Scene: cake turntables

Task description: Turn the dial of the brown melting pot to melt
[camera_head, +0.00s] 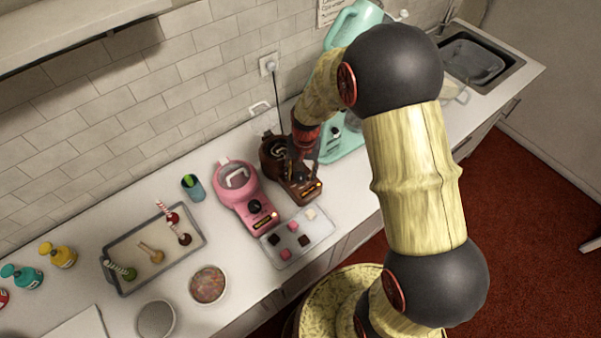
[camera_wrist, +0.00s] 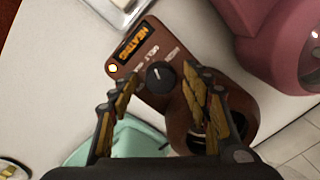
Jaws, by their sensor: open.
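The brown melting pot (camera_head: 272,150) stands on the counter against the tiled wall, between the pink pot and the teal mixer. Its front panel with a dark dial (camera_wrist: 159,74) and an orange lit display (camera_wrist: 133,43) shows in the wrist view. The dial is black with a white pointer mark; the lettering around it is too small to read surely. My gripper (camera_wrist: 160,90) is open, with one finger on each side of the dial, and it appears apart from it. In the head view my gripper (camera_head: 302,160) is over the pot's front and hides the dial.
The pink melting pot (camera_head: 232,178) stands close on the left. A tray of small sweets (camera_head: 300,240) lies in front. The teal mixer (camera_head: 342,143) stands close on the right. A tray with cake pops (camera_head: 130,245) and bowls (camera_head: 208,285) are farther left.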

